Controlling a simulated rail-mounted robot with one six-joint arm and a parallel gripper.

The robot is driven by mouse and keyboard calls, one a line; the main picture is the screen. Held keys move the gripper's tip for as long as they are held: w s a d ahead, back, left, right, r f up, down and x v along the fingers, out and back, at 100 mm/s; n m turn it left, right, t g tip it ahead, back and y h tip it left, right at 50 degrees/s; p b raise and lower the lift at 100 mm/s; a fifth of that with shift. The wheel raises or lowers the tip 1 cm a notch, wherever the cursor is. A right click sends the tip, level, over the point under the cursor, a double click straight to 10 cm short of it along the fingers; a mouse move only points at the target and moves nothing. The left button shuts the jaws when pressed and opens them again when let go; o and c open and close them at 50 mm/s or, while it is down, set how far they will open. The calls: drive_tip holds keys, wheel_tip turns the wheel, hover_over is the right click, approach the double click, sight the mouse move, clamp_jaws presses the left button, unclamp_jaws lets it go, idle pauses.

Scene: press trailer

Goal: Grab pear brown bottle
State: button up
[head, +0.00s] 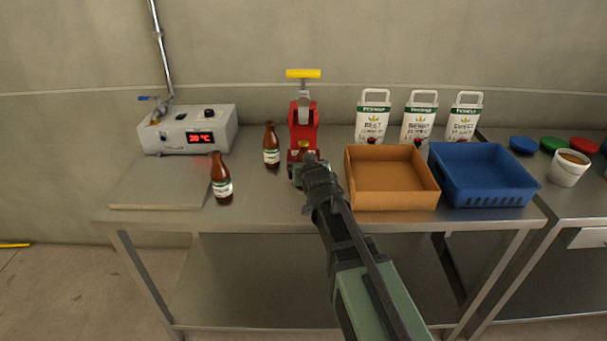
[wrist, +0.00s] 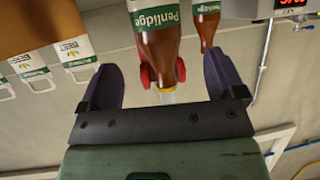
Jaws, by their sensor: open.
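Brown bottles with white and green labels stand on the steel table. One bottle (head: 271,147) is left of the red press, and another (head: 221,180) is nearer the front left. A third brown bottle (head: 304,147) is at the press, mostly hidden by my gripper (head: 306,168). In the wrist view, my open gripper (wrist: 163,68) has its fingers on either side of a bottle (wrist: 160,42) labelled "Penlidge", with gaps on both sides. A second bottle (wrist: 207,27) is behind it to the right. I cannot read pear on any bottle.
The red press (head: 303,122) stands just behind my gripper. A control box (head: 188,130) and a flat board (head: 160,190) are left. An orange-brown tray (head: 392,202) and a blue crate (head: 487,196) are close on the right, with white pouches (head: 420,120) behind.

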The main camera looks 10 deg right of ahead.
sight(304, 142)
drive_tip(key=b+x, duration=0.2)
drive_tip(key=x, duration=0.5)
drive_tip(key=shift+w+f, duration=0.1)
drive_tip(key=shift+f, duration=0.15)
drive_tip(key=shift+r, duration=0.1)
drive_tip(key=c, duration=1.4)
wheel_tip(304, 142, up, 10)
drive_tip(key=p, duration=1)
drive_tip(key=shift+r, duration=0.2)
